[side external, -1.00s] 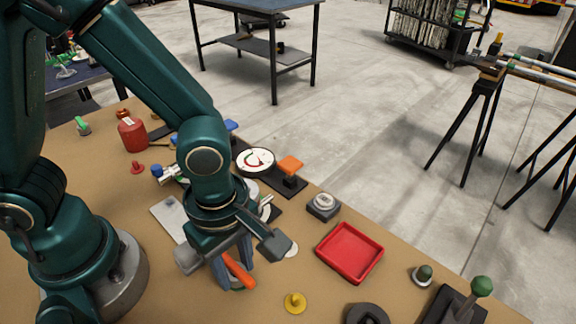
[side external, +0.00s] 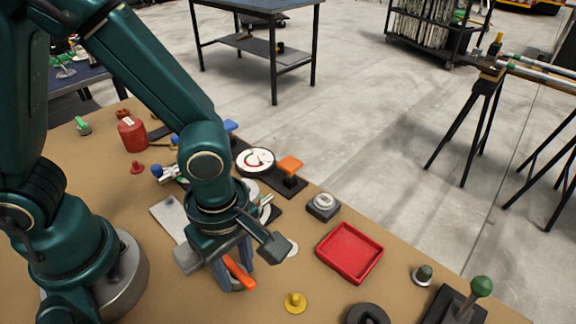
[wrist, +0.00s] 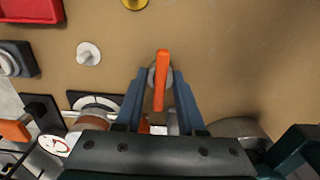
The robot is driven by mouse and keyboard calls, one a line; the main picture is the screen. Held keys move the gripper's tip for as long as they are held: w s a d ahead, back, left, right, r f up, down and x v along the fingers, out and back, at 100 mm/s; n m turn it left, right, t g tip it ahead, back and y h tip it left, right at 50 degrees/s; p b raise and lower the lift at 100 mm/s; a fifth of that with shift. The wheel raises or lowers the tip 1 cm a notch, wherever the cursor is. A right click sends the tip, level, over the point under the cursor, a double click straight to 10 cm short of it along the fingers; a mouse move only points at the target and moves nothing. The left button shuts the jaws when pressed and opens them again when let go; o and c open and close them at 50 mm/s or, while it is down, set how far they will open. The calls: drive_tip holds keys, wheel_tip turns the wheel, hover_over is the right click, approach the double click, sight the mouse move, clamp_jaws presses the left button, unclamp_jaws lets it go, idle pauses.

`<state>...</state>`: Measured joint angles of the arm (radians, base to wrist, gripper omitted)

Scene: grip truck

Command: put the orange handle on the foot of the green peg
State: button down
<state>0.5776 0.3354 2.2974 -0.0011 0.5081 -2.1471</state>
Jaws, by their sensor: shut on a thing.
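The orange handle (side external: 241,274) is a narrow bar between my gripper's fingers (side external: 233,281), low over the brown table. In the wrist view my gripper (wrist: 161,76) is shut on the orange handle (wrist: 161,66), with a finger on each side. A grey round piece (wrist: 151,76) shows under the handle; I cannot tell whether they are joined. A peg with a green ball top (side external: 482,286) stands on a black base (side external: 455,306) at the lower right. A shorter dark green knob (side external: 424,272) stands on a pale round foot. Which one is the green peg is unclear.
A red tray (side external: 350,252) lies between my gripper and the pegs. A yellow knob (side external: 295,302) and a dark ring (side external: 368,314) are near the front. An orange-topped piece (side external: 290,166), a dial (side external: 255,161) and a grey button box (side external: 323,206) stand along the far edge.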

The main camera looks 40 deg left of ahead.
sight(234, 267)
drive_tip(key=shift+f, duration=0.2)
drive_tip(key=shift+c, duration=0.5)
unclamp_jaws()
drive_tip(key=shift+r, duration=0.1)
drive_tip(key=shift+r, duration=3.7)
